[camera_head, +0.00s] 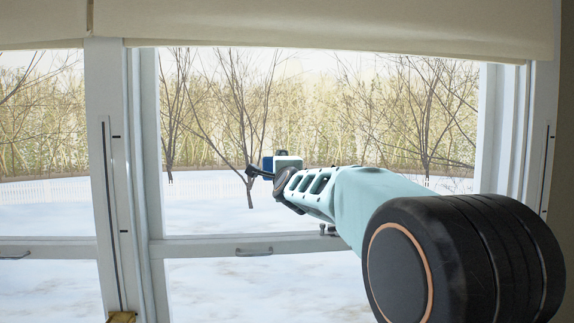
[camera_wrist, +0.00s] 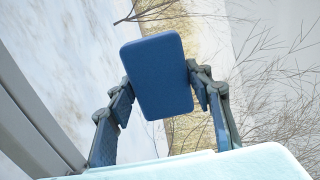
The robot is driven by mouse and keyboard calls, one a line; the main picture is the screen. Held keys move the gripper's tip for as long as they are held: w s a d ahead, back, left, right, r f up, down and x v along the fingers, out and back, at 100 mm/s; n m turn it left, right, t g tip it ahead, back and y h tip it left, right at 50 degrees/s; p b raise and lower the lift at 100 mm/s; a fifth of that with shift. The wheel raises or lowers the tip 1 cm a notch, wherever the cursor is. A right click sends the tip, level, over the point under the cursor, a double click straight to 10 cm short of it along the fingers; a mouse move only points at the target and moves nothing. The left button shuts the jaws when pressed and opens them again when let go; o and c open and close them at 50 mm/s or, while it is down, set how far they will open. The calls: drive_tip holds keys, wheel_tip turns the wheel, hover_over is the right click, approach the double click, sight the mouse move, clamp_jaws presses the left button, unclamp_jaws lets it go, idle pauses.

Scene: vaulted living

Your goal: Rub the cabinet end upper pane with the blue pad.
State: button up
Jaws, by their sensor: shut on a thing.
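The blue pad (camera_head: 267,163) is a flat, rounded rectangle, partly hidden behind my gripper in the head view. In the wrist view the pad (camera_wrist: 157,70) is broad and tilted. My gripper (camera_wrist: 161,85) is shut on it, with a finger at each side. My gripper (camera_head: 262,172) is in front of a large upper window pane (camera_head: 215,215), left of the pane's middle. Snow and bare trees show through the pane. I cannot tell whether the pad touches the glass. No cabinet is in view, so I cannot tell whether this pane is the cabinet end one.
A cream blind (camera_head: 330,30) covers the window's top. A white crossbar (camera_head: 215,246) with a handle (camera_head: 254,252) runs below the pane. A thick white post (camera_head: 110,170) separates it from another window at left. A frame side (camera_head: 492,130) stands at right.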

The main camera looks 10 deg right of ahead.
drive_tip(key=shift+s+b, duration=1.3)
drive_tip(key=shift+s, duration=1.65)
drive_tip(key=shift+s, duration=0.1)
drive_tip(key=s, duration=0.2)
drive_tip(key=shift+s+b, duration=0.35)
drive_tip(key=shift+s, duration=0.05)
